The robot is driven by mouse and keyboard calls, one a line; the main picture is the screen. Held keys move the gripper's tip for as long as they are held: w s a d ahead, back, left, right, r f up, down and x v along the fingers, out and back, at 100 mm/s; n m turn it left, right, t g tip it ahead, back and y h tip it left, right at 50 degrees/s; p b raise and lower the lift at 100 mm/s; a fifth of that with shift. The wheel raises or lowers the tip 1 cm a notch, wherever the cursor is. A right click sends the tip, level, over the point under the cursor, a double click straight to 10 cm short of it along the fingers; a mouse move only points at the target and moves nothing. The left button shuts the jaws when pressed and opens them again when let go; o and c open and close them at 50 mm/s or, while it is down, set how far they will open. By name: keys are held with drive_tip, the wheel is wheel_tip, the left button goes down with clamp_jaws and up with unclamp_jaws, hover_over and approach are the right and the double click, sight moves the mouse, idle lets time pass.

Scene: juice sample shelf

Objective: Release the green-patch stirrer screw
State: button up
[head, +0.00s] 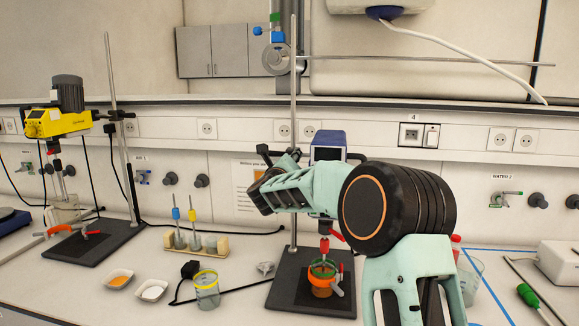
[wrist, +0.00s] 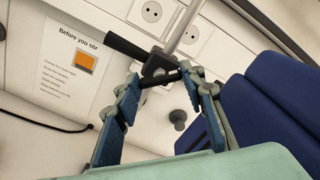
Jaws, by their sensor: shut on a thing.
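A dark blue stirrer motor (head: 328,139) is on a vertical metal rod (head: 293,90) at the centre. It also shows large at the right of the wrist view (wrist: 262,108). A black clamp (wrist: 158,64) grips the rod. My gripper (head: 272,182) reaches in beside the clamp, left of the motor. In the wrist view its two fingertips (wrist: 162,80) are closed on the black crossbar of the clamp screw (wrist: 160,79). I see no green patch on the visible motor faces. My arm hides part of the stirrer and rod.
Below the motor, a beaker with an orange clamp ring (head: 322,286) stands on a dark base plate (head: 284,293). A yellow stirrer (head: 58,122) stands left. A glass beaker (head: 470,275) stands right.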

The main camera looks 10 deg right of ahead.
drive_tip(key=n, duration=0.8)
drive_tip(key=shift+n+p, duration=0.3)
drive_tip(key=shift+n, duration=0.1)
idle(0.4)
drive_tip(key=o, duration=1.2)
drive_tip(key=shift+c, duration=0.2)
drive_tip(key=v, duration=1.2)
